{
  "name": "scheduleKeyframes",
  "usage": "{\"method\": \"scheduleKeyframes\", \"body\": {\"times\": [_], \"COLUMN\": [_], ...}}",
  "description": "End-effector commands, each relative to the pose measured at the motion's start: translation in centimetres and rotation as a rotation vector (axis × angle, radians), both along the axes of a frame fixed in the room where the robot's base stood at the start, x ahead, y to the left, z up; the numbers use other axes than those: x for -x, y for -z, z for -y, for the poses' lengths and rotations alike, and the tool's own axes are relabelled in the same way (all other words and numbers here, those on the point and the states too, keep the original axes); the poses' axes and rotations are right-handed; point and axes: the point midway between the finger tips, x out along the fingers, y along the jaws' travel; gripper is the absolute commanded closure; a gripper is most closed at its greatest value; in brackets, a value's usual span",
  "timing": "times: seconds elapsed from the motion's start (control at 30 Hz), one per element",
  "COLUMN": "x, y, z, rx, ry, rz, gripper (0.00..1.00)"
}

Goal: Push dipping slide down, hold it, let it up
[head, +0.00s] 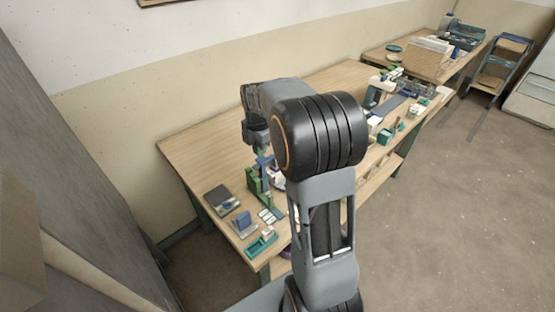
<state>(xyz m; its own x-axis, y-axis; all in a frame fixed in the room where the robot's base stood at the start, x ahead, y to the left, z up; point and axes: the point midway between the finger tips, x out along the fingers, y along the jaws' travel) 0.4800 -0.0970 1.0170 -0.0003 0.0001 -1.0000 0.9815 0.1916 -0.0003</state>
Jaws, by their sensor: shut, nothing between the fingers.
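The dipping stand (253,183) is a small green upright frame near the front left of the wooden table. A blue part at its top, which looks like the dipping slide (264,161), sits just under my gripper. My gripper (261,149) points down over it, shut and empty. It is small and dark in this view, and I cannot tell whether its tips touch the slide. My own arm hides the right side of the stand and what lies behind it.
A dark flat box (221,199), a grey-blue block (243,223) and a green tray (262,242) lie left and in front of the stand. The wooden table (205,145) is bare at the back left. Several items crowd its right end.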

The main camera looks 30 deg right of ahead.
Motion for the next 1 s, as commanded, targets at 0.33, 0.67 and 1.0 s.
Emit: {"method": "scheduleKeyframes", "body": {"times": [0.33,0.67,1.0], "x": [0.0,0.0,0.0], "y": [1.6,2.9,3.3], "z": [0.0,0.0,0.0], "rx": [0.0,0.0,0.0], "ry": [0.0,0.0,0.0], "rz": [0.0,0.0,-0.001], "gripper": [1.0,1.0,1.0]}}
